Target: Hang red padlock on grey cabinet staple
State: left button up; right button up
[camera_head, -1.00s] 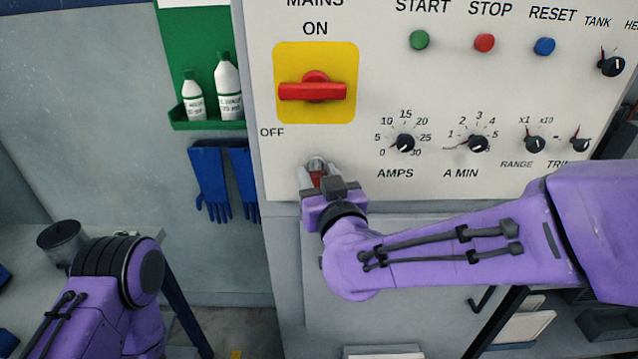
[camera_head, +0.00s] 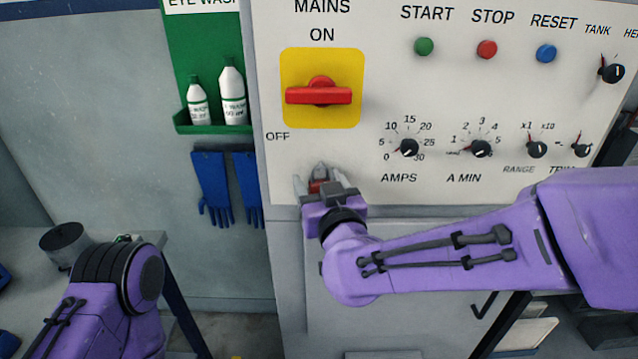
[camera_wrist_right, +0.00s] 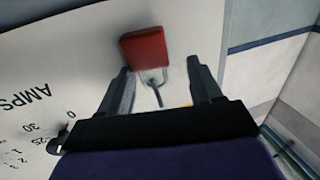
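The red padlock (camera_wrist_right: 145,47) is beyond and between the spread fingertips of my right gripper (camera_wrist_right: 163,75) in the right wrist view, with a gap on each side. Its pale shackle meets the thin grey staple (camera_wrist_right: 156,97) on the panel and looks looped over it, though the exact contact is blurred. In the head view the padlock (camera_head: 318,186) shows as a small red patch between the open fingers of my right gripper (camera_head: 319,184), low on the cabinet panel under the mains switch. My left arm is at the lower left; its gripper is out of view.
The grey cabinet (camera_head: 400,90) has a red mains switch (camera_head: 319,95), buttons and several dials right of my gripper. A green eyewash holder (camera_head: 205,125) with bottles and blue gloves (camera_head: 212,185) hangs left. A dark cup (camera_head: 62,243) stands on the left bench.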

jog(key=shift+w+d, duration=0.15)
jog(key=shift+d, duration=0.3)
